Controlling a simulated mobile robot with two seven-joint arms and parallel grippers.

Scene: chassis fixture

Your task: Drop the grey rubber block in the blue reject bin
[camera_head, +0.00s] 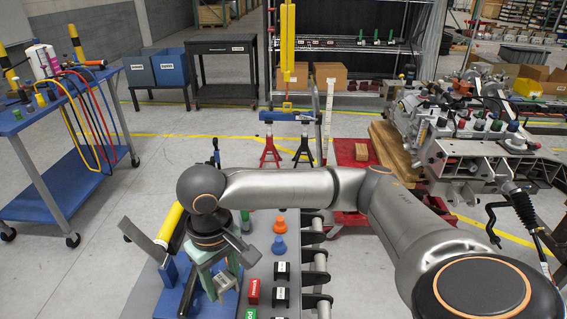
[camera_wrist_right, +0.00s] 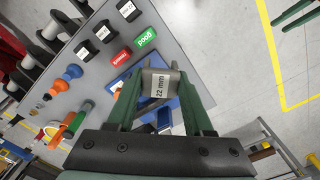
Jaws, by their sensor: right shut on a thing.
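My right gripper (camera_head: 222,284) points down over the grey work board at the front. It is shut on a small grey block (camera_wrist_right: 160,86). In the right wrist view the block sits between the two green fingers (camera_wrist_right: 160,92) and bears a white "22 mm" label. In the head view the block (camera_head: 226,286) shows below the fingers, above a blue fixture. Two blue bins stand side by side on a stand at the back left: one nearer the middle (camera_head: 170,70) and one left of it (camera_head: 135,72). Their labels are too small to read. My left gripper is not in view.
The work board (camera_wrist_right: 190,50) carries orange and blue knobs (camera_head: 279,245), black labelled blocks (camera_head: 281,271), and red (camera_head: 253,291) and green pieces. A blue cart (camera_head: 55,185) stands left, a machine on a red lift (camera_head: 350,153) right. The floor before the bins is clear.

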